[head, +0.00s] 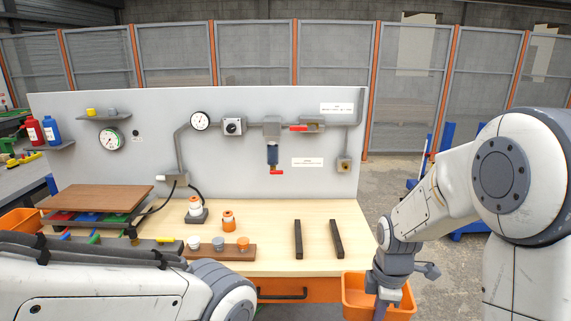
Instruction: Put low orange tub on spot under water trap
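The low orange tub (354,301) is at the bottom right, beside the orange front of the workbench. My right gripper (382,303) points down over it, its fingers overlapping the tub in the picture. I cannot tell whether they are shut on its wall. What the tub rests on is hidden. The water trap (272,155), a dark blue bowl with a red lever beneath, hangs on the grey panel. The wooden benchtop (272,215) under it is bare, with no marking that I can make out. My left arm crosses the lower left; its gripper is out of view.
Two black bars (298,239) lie right of centre on the benchtop. A small orange-and-white bottle (228,221) stands left of the bare area. A brown block with several capped pieces (220,254) lies near the front edge. A brown board (95,198) lies on a rack at left.

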